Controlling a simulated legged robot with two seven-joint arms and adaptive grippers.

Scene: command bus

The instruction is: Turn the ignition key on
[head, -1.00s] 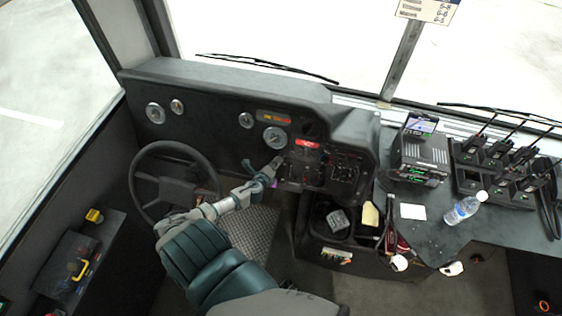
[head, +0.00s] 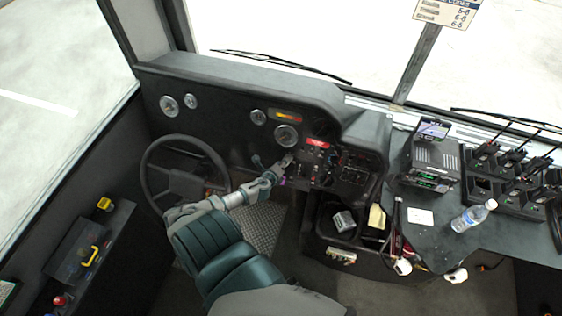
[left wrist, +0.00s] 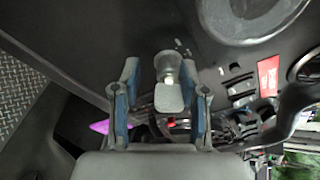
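The ignition key (left wrist: 168,97) shows in the left wrist view as a flat grey head in front of a pale metal cylinder (left wrist: 168,66) on the dark dashboard. My left gripper (left wrist: 160,76) has its two blue-padded fingers spread, one on each side of the key. Gaps show between the fingers and the key head, so it does not look gripped. In the head view my left gripper (head: 287,161) is at the dashboard, below the round gauge (head: 286,136); there it hides the key. My right gripper is in neither view.
The steering wheel (head: 185,177) is left of my left forearm. A switch panel with a red label (head: 318,143) is just right of the gripper. A purple item (left wrist: 97,127) shows beside the left finger.

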